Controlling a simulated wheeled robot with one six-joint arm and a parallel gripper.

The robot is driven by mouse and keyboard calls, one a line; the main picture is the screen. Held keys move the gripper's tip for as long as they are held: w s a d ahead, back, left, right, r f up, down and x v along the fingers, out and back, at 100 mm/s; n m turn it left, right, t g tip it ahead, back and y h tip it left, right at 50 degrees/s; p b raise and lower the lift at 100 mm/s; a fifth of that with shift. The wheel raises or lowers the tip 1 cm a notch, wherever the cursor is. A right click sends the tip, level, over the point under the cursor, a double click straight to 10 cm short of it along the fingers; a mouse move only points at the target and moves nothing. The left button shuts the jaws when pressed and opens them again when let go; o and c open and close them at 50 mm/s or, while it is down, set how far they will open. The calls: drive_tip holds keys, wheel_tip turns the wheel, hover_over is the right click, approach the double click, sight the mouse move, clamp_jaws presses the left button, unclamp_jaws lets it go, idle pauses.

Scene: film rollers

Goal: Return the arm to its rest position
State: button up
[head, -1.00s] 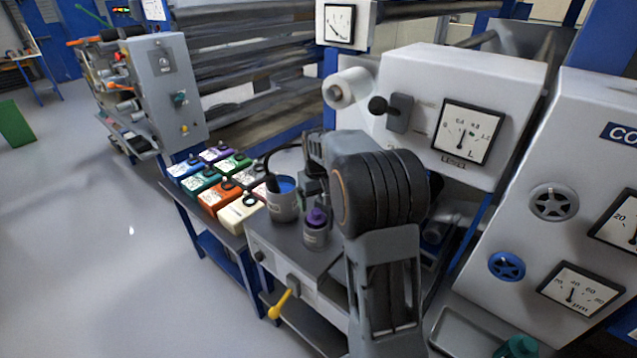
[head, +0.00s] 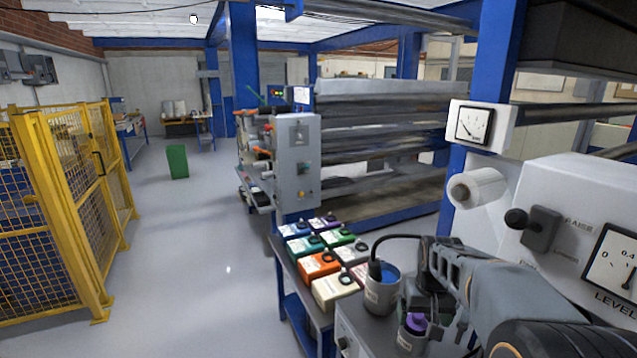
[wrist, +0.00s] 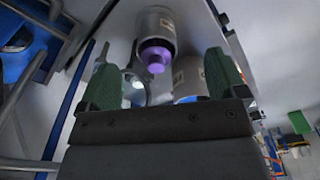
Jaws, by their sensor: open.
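My arm reaches in from the lower right of the head view, over the grey bench (head: 358,328). In the wrist view my gripper (wrist: 163,72) is open, with its two green fingers apart and nothing held between them. I cannot tell the exact distance between fingers and bottle.
A grey pot of blue ink (head: 381,292) stands beside the bottle, with a black hose leading to it. Several coloured cartons (head: 319,264) sit to the left. The machine panel (head: 590,205) rises at right. A yellow mesh fence (head: 60,210) stands far left, with open floor between.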

drive_tip(key=s+a+t, duration=0.1)
drive_tip(key=s+a, duration=0.3)
drive_tip(key=s, duration=0.3)
drive_tip(key=s+a+r+n+t, duration=0.1)
drive_tip(key=s+a+t, duration=0.1)
drive_tip(key=s+a, duration=0.2)
drive_tip(key=s, duration=0.3)
drive_tip(key=shift+s+r, duration=0.2)
drive_tip(key=shift+s, duration=0.1)
drive_tip(key=shift+c, duration=0.4)
